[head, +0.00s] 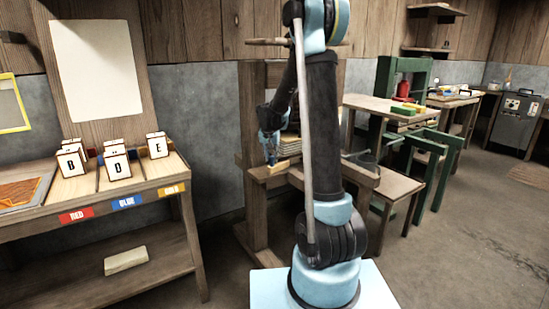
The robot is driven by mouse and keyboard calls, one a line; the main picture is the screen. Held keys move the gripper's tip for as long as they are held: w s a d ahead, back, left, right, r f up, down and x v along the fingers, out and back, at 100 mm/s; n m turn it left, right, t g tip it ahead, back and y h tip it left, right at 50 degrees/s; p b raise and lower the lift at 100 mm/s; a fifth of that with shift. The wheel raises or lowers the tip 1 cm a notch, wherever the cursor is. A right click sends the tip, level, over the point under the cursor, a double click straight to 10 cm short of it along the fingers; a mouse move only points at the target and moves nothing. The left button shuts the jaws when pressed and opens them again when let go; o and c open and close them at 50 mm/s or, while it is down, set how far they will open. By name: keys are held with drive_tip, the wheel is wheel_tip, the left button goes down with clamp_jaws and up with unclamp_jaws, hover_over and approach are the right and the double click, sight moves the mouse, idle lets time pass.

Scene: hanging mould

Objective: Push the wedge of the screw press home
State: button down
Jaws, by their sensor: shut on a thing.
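The wooden screw press (253,105) stands behind my arm in the middle of the head view, with a horizontal bar (262,41) at its top. A stack of pale sheets (290,145) sits on its bed, partly hidden by my arm. A small light-wood wedge (283,166) lies low at the front of the bed, at the foot of the stack. My gripper (271,160) points down at the left end of the wedge and is shut on it. The fingertips are small here, and how deep the wedge sits cannot be told.
A bench (160,190) with lettered blocks and red, blue and gold labels stands at left. A dark cup (365,160) is right of my arm. A wooden table (395,180), a green press frame (385,75) and further tables stand at right. The right floor is clear.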

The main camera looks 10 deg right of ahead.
drive_tip(key=shift+w+d, duration=0.2)
drive_tip(key=shift+d, duration=0.05)
drive_tip(key=c, duration=1.3)
unclamp_jaws()
drive_tip(key=shift+s+a+r, duration=0.1)
drive_tip(key=shift+s+r, duration=0.1)
drive_tip(key=shift+r, duration=0.15)
drive_tip(key=v, duration=1.1)
drive_tip(key=shift+a, duration=0.1)
